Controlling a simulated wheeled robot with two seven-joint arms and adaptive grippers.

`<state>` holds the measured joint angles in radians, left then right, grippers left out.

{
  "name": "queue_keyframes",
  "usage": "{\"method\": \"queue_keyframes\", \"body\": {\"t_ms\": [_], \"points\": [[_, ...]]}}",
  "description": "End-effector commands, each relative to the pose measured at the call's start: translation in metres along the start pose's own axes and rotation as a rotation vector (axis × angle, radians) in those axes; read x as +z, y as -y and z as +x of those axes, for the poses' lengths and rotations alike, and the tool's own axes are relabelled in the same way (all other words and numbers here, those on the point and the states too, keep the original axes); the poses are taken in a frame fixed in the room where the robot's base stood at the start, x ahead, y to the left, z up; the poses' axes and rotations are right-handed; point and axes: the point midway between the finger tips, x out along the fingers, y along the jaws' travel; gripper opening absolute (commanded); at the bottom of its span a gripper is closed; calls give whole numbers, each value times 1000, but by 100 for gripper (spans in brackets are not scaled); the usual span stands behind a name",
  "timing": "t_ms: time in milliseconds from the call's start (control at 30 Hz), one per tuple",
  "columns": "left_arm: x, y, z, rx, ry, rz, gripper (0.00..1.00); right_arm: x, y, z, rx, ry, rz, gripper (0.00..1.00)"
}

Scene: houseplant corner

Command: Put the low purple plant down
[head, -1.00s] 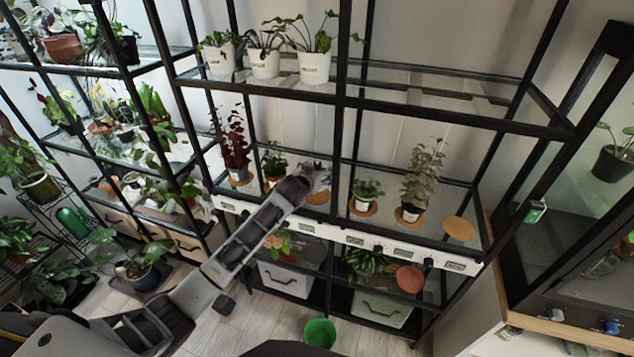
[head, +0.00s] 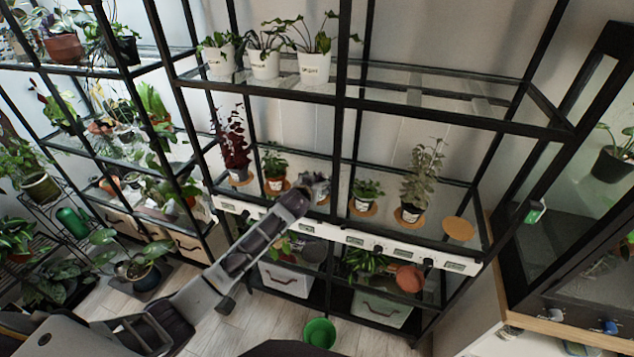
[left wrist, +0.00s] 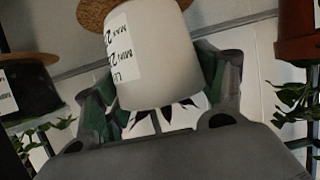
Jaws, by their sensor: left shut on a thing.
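The low purple plant shows in the left wrist view as a white labelled pot (left wrist: 160,60) with dark purple pointed leaves at the lower edge; that view is upside down. My left gripper (head: 316,184) is shut on the pot, one finger on each side. In the head view the gripper mostly hides the plant, at the middle shelf's front. A round cork mat (left wrist: 100,12) lies at the pot's base; I cannot tell whether they touch. My right gripper is not in view.
A leafy plant in a terracotta pot (head: 275,184) stands close on the left, and a small green plant (head: 367,189) on a cork mat on the right. An empty cork mat (head: 458,229) lies further right. Black shelf posts stand nearby.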

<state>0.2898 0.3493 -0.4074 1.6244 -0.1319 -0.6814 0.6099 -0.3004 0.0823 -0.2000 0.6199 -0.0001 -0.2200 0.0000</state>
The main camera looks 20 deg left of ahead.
Motion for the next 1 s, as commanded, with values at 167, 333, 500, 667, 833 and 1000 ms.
{"method": "queue_keyframes", "body": {"t_ms": [167,333,500,667,833,1000], "points": [[-1,0,0,1,-2,0,38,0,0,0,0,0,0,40],[2,0,1,1,-2,0,38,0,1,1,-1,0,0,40],[2,0,1,0,1,0,93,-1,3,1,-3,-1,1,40],[2,0,1,0,1,0,93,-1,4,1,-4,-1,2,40],[2,0,1,0,1,1,93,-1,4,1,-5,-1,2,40],[-1,0,-1,0,0,1,93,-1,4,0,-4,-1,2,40]]}}
